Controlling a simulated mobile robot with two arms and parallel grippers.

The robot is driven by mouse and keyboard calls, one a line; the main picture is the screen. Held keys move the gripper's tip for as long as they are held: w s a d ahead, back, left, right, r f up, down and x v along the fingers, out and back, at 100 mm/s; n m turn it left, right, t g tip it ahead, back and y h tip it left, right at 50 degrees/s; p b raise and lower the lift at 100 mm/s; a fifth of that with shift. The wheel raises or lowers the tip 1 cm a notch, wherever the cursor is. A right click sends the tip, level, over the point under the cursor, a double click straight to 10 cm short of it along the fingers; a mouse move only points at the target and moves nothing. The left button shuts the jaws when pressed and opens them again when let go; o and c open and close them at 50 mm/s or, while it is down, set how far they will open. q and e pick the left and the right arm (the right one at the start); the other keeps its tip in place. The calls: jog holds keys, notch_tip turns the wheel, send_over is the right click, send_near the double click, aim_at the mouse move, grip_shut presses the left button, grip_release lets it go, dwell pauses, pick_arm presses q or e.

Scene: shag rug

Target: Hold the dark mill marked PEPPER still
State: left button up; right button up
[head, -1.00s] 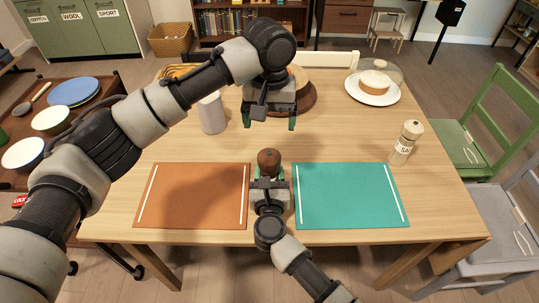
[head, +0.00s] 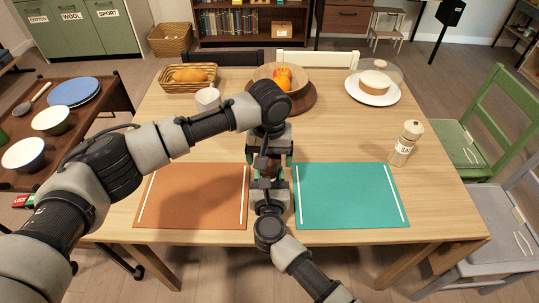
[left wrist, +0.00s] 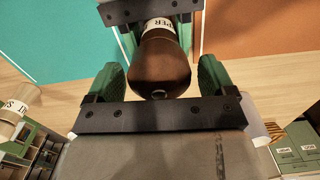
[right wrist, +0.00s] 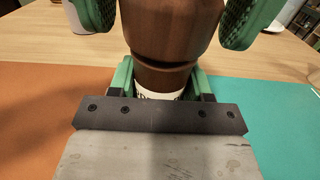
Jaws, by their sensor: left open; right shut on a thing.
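The dark brown mill, marked PEPPER on a white band, stands upright between the two placemats. It shows in the left wrist view (left wrist: 163,62) and the right wrist view (right wrist: 168,38); in the head view my grippers mostly hide it. My right gripper (right wrist: 164,80) is shut on its lower body, around the label. My left gripper (left wrist: 162,72) is open above, one finger on each side of the mill's rounded head, with gaps visible. It also shows in the head view (head: 269,158).
An orange placemat (head: 195,200) lies left and a teal one (head: 345,200) right. A pale salt mill (head: 403,150) stands at the right. A fruit bowl (head: 262,73), bread basket (head: 170,85), white cup (head: 207,99) and cake plate (head: 372,98) stand farther back.

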pick_arm(q)
jog(key=c, duration=0.9)
jog(key=shift+m, duration=0.3)
jog(key=m, duration=0.5)
jog(key=shift+d, duration=0.15)
jog(key=m, duration=0.6)
jog(key=shift+s+d+m, duration=0.1)
jog(key=shift+m, duration=0.2)
jog(key=shift+r, duration=0.1)
jog(key=o, duration=0.9)
